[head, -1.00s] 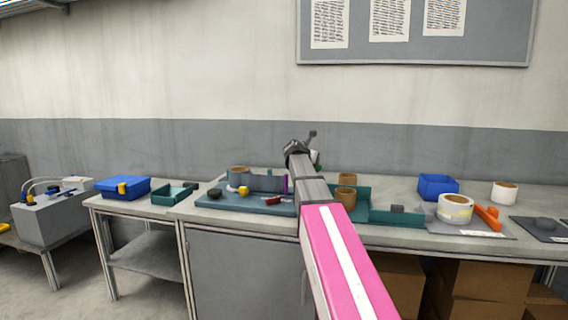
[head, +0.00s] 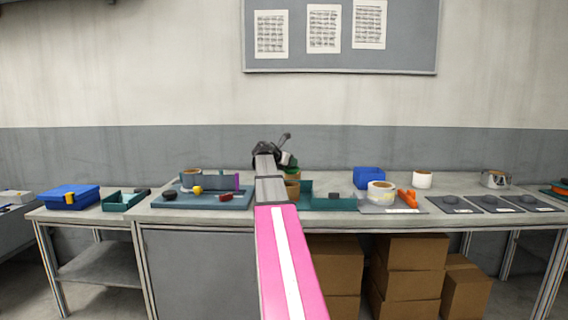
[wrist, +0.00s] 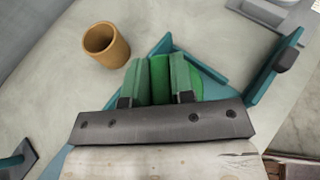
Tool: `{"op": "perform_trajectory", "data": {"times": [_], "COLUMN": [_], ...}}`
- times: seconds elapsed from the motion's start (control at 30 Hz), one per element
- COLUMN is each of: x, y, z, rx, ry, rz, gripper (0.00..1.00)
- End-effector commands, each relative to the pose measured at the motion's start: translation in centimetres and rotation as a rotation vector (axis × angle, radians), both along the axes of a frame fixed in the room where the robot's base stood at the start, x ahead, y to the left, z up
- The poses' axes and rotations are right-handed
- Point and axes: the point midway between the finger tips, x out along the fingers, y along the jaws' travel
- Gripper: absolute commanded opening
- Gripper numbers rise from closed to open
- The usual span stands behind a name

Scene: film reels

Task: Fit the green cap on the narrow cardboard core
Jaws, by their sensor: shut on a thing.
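My gripper (wrist: 160,66) is shut on the green cap (wrist: 159,80), seen nearly edge-on between the green finger pads in the wrist view. Part of the cap shows behind the right finger. In the head view my arm hides most of the gripper, and a bit of green (head: 287,159) shows beside it. An upright, open-topped cardboard core (wrist: 105,44) stands on the bench left of the fingers, apart from the cap. In the head view two brown cores stand close to my arm, the nearer one (head: 293,189) partly hidden. I cannot tell which is narrower.
A teal tray (wrist: 262,88) with raised walls lies below the gripper. On the bench stand a blue bin (head: 369,177), white rolls (head: 381,193) and an orange item (head: 408,198) at right. A blue-grey tray (head: 235,203) with small parts lies at left.

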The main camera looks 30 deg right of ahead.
Motion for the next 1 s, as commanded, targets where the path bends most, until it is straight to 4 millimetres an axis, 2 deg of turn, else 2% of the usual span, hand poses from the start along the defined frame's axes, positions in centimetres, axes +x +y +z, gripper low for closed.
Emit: {"op": "perform_trajectory", "data": {"times": [0.6,1.0], "x": [0.0,0.0], "y": [0.1,0.1], "z": [-5.0,-5.5], "rx": [0.0,0.0], "ry": [0.001,0.0], "rz": [0.002,0.002], "gripper": [0.0,0.0]}}
